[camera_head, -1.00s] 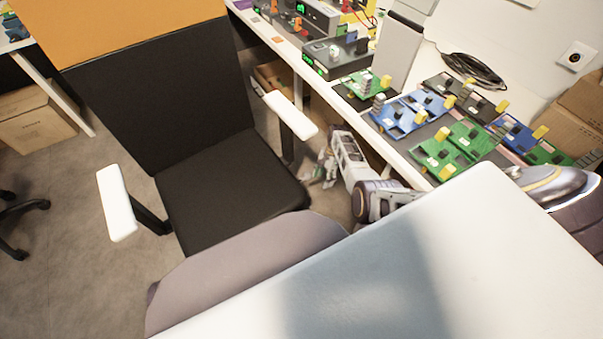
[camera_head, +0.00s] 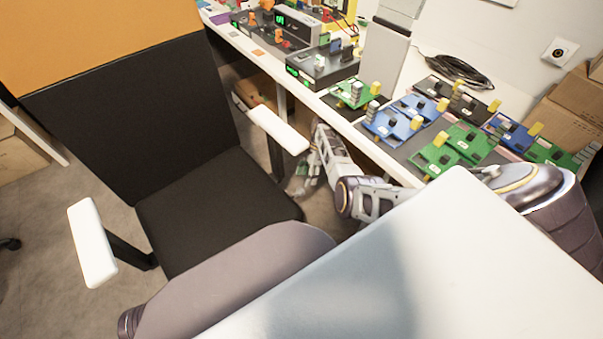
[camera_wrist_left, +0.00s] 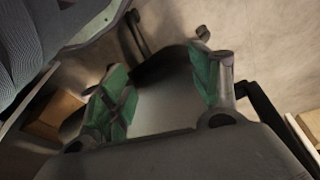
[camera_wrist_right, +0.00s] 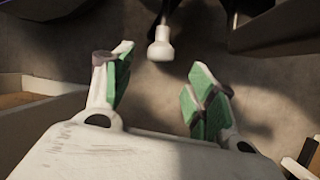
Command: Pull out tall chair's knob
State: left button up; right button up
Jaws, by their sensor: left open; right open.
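The tall chair has a black seat (camera_head: 210,210), an orange headrest and white armrests. A white round-ended knob (camera_wrist_right: 160,46) on a short stem hangs at the top of the right wrist view, in front of and between my right fingers, apart from them. My right gripper (camera_head: 308,177) is low at the chair's right side, below the armrest; its fingers (camera_wrist_right: 162,80) stand open and empty. The knob is hidden in the head view.
A workbench (camera_head: 375,150) with green and blue boards runs along the right, close beside my right arm. Cardboard boxes (camera_head: 570,115) stand at the far right. In the right wrist view, a box wall (camera_wrist_right: 45,85) is left of the fingers. Floor lies left of the chair.

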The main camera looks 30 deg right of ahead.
aim_at(302, 189)
jog(key=shift+f, duration=0.15)
jog(key=b+x, duration=0.3)
jog(key=x, duration=0.3)
jog(key=shift+a+f, duration=0.15)
jog(key=shift+f, duration=0.2)
jog(key=shift+a+f, duration=0.15)
jog(key=shift+f, duration=0.05)
pick_arm(q)
jog(key=shift+t, duration=0.4)
jog(key=r, duration=0.4)
jog(key=shift+s+d+r, duration=0.1)
jog(key=shift+s+d, duration=0.1)
jog(key=shift+d, duration=0.2)
pick_arm(e)
jog(key=shift+s, duration=0.1)
pick_arm(q)
jog(key=shift+w+r, duration=0.15)
jog(key=shift+w, duration=0.25)
pick_arm(e)
grip_shut()
